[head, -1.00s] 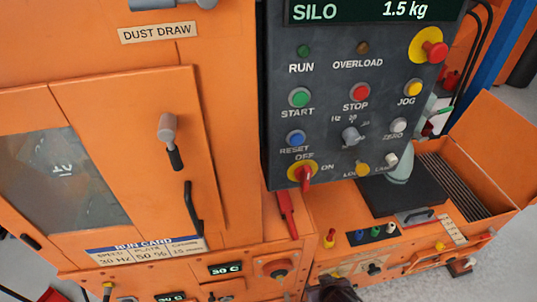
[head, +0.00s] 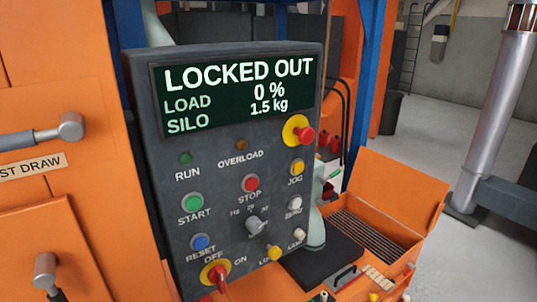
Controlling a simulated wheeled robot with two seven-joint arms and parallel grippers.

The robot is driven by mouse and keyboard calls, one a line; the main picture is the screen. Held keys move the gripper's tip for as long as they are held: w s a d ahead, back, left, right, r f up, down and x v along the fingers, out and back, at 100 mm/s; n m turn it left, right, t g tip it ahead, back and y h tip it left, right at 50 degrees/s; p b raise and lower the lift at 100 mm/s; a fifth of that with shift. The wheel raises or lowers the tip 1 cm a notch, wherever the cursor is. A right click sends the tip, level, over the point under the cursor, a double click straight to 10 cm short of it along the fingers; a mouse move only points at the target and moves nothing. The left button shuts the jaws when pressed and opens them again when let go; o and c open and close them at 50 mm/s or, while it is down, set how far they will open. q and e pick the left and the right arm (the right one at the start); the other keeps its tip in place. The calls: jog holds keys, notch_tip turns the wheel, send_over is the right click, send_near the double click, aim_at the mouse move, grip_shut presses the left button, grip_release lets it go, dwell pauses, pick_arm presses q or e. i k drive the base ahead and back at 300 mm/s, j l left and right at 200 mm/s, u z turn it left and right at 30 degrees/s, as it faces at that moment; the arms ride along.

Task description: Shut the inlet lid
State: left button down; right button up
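The inlet appears to be the orange box with a dark slatted grate (head: 372,238) at the right of the machine. An upright orange panel (head: 402,192) stands along its far side and looks like the inlet lid, raised. The grate is uncovered. A flat black plate (head: 318,262) lies left of the grate, with a dark handle (head: 345,273) near its front edge. Neither of my grippers shows in the head view.
The dark control panel (head: 235,165) reads LOCKED OUT, load 0 %, silo 1.5 kg. Its red switch handle (head: 217,277) is on a yellow disc. A grey pipe column (head: 492,120) stands at the right, with open floor (head: 480,262) in front.

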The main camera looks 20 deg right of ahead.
aim_at(414, 199)
jog(key=l+u, duration=0.1)
jog(key=l, duration=1.4)
jog(key=l+u, duration=0.1)
jog(key=l, duration=0.5)
jog(key=l+u, duration=0.15)
jog(key=l, duration=0.45)
jog(key=l+u, duration=0.1)
jog(key=l, duration=0.45)
jog(key=l+u, duration=0.1)
jog(key=l, duration=0.5)
jog(key=k+l+u, duration=0.15)
jog(key=l, duration=0.45)
jog(key=l+u, duration=0.1)
jog(key=l, duration=0.45)
jog(key=l+u, duration=0.1)
jog(key=l, duration=0.35)
jog(key=k+l, duration=0.1)
jog(key=l, duration=0.4)
jog(key=l+u, duration=0.15)
jog(key=l, duration=0.3)
jog(key=k+l, duration=0.15)
jog(key=l, duration=0.3)
jog(key=l+u, duration=0.15)
jog(key=l, duration=0.35)
jog(key=k+l+u, duration=0.1)
jog(key=l, duration=0.35)
jog(key=k+l, duration=0.2)
jog(key=l, duration=0.2)
jog(key=l+u, duration=0.05)
